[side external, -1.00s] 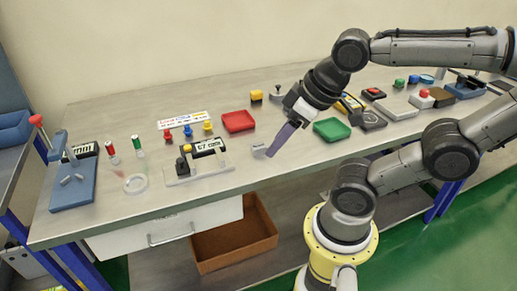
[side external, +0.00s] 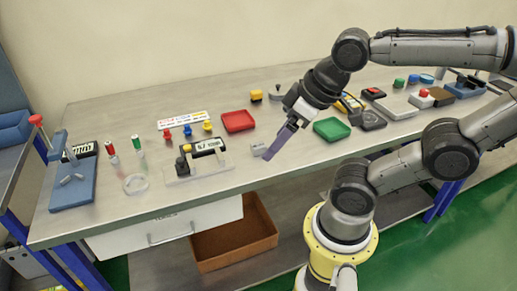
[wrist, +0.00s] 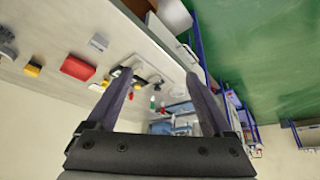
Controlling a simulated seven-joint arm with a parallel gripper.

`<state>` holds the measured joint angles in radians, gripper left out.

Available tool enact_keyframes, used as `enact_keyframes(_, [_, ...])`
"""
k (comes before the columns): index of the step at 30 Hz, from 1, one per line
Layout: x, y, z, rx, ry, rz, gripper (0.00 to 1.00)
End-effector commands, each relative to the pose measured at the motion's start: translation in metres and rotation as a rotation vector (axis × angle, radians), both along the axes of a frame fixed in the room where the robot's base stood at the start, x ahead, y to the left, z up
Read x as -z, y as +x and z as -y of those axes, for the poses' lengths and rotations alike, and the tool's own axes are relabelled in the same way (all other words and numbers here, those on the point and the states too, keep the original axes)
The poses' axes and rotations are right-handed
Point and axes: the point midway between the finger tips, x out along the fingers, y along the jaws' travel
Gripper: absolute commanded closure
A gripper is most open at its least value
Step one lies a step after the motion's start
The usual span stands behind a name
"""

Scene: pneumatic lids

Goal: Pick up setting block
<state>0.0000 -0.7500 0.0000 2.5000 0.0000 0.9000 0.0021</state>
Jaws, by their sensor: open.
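A small light-grey block (side external: 258,150), which looks like the setting block, sits on the bench near its front edge, right of the white-based fixture. It also shows in the wrist view (wrist: 98,43), left of my fingers and outside the gap between them. My gripper (side external: 267,157) is tilted beside the block, on its right in the side view, with purple-grey fingers pointing down and left. In the wrist view my gripper (wrist: 160,75) has its two fingers wide apart with nothing between them. Whether a finger touches the block cannot be told.
The fixture (side external: 200,168) with a black knob stands left of the block. A red tray (side external: 238,121) lies behind and a green tray (side external: 332,129) to the right. A clear ring (side external: 136,184) and blue press (side external: 72,188) are farther left. The bench's front edge is close.

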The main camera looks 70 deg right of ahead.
Motion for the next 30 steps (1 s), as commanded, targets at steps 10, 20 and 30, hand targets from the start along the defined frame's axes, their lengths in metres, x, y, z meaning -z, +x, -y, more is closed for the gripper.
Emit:
enact_keyframes(10, [-0.010, 0.046, 0.041, 0.452, 0.074, 0.017, 0.15])
enact_keyframes(20, [0.030, 0.073, 0.112, 0.794, 0.038, -0.096, 0.15])
enact_keyframes(30, [0.081, 0.086, 0.127, 0.799, 0.038, -0.102, 0.15])
